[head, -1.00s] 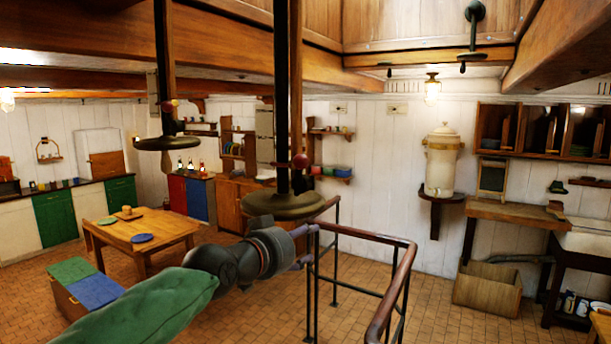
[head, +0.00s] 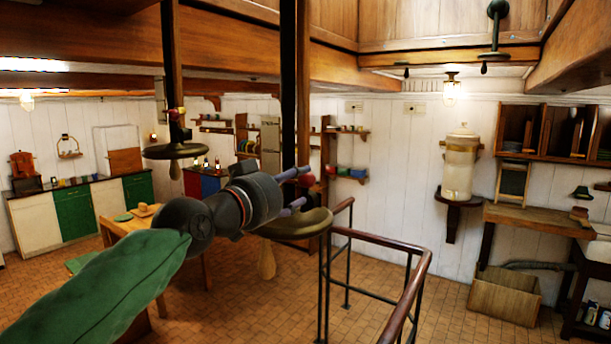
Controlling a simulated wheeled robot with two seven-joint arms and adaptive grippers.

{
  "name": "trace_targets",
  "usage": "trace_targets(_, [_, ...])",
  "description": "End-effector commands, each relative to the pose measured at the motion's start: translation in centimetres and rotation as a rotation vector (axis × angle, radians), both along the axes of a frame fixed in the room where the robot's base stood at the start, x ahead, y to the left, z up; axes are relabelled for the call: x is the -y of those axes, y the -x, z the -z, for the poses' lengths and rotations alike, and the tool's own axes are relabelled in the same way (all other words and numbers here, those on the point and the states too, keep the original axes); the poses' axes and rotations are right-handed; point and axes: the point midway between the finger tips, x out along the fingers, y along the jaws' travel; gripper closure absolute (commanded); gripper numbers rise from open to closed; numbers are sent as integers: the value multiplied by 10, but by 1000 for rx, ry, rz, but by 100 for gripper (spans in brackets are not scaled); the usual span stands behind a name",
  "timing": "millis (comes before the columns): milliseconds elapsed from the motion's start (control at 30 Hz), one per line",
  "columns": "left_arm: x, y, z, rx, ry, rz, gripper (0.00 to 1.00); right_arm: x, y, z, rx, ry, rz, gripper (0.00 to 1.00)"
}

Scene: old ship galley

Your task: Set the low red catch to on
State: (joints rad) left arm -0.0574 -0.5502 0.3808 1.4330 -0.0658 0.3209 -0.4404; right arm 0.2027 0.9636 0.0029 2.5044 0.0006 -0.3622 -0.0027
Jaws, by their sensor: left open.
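A red ball knob (head: 307,180), which looks like the low red catch, sits on the nearer hanging dark post, just above a round olive-brown disc (head: 300,224). My left gripper (head: 300,188) is open, with its two purple-grey fingers pointing right. In the head view its fingertips lie just above and below the knob's left side. I cannot tell the depth between them or whether they touch. The gripper and wrist cover part of the post and disc. I cannot read the catch's setting. My right gripper is not in view.
Another hanging post with a smaller red knob (head: 176,112) and disc (head: 174,151) stands farther left. A wooden handrail (head: 405,305) on dark posts runs at the front right. A wooden table (head: 112,228) is partly behind my arm. Tiled floor is open beyond the rail.

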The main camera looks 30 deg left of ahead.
Motion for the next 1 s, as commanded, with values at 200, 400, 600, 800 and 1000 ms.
trace_targets(200, [1,-34,-1,-1,0,0,42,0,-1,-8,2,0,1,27])
trace_targets(400, [2,-47,0,0,0,0,42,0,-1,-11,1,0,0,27])
trace_targets(600, [2,-50,0,0,0,0,42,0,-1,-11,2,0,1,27])
trace_targets(800, [2,-49,0,0,0,0,67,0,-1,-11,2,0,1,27])
trace_targets(1000, [2,-49,0,0,0,0,100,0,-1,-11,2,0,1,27])
